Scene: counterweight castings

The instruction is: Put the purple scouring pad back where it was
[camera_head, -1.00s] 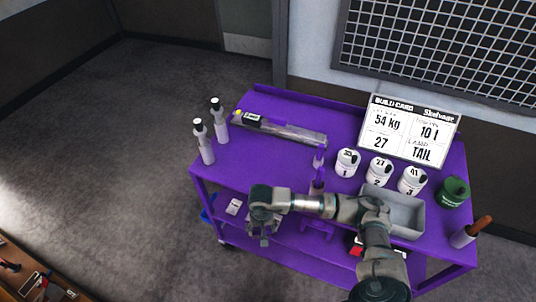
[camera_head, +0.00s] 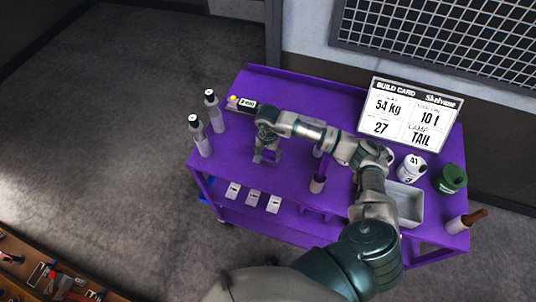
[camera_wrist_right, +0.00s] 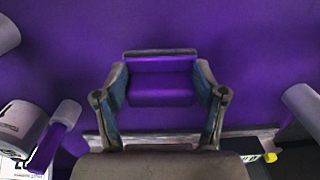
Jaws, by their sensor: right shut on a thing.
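My right gripper (camera_head: 266,158) is over the left middle of the purple cart's top (camera_head: 285,178). In the right wrist view the gripper (camera_wrist_right: 160,78) is shut on the purple scouring pad (camera_wrist_right: 160,90), a purple block with a thin grey strip along its upper edge. The pad sits between both fingers. Its purple matches the cart top, so I cannot make it out clearly in the head view, nor tell whether it touches the surface. My left gripper is not in view.
Two bottles (camera_head: 201,138) stand at the cart's left edge. A purple-handled tool (camera_head: 317,182) stands right of the gripper. Canister 3 (camera_head: 410,169), a grey bin (camera_head: 412,205) and a green tin (camera_head: 451,178) are at right.

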